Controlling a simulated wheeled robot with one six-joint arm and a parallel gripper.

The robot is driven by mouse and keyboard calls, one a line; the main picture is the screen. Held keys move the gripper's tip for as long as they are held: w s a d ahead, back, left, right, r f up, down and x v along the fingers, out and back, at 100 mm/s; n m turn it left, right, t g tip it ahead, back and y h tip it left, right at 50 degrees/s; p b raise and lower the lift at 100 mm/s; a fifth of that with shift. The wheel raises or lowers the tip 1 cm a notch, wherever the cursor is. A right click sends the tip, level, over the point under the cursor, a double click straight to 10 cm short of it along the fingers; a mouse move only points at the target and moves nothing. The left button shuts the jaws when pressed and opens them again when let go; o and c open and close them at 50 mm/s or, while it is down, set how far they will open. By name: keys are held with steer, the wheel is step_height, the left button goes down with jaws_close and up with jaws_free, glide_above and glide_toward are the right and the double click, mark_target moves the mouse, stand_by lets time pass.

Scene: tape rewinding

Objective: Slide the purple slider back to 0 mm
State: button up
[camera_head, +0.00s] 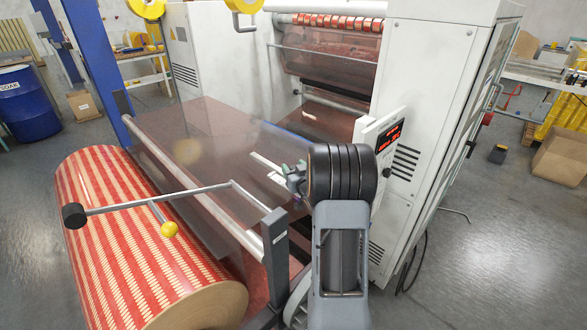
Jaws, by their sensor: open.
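My arm reaches forward from the bottom of the view, and its dark, rounded wrist hides much of what lies behind it. My gripper (289,172) shows small and grey-green at the left of the wrist, with its jaws open. It is beside a pale narrow rail (268,166) that lies over the brownish see-through web. No scale marks can be read. Whether the gripper touches the rail cannot be told.
A large red-and-cream striped roll (130,235) stands at the lower left. A metal lever with a yellow knob (169,229) crosses above it. A white machine cabinet (440,80) with a red-lit display panel (388,138) is close at the right. Open floor lies far right.

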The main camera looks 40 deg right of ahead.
steer(key=shift+w, duration=0.1)
steer(key=shift+c, duration=0.4)
jaws_close()
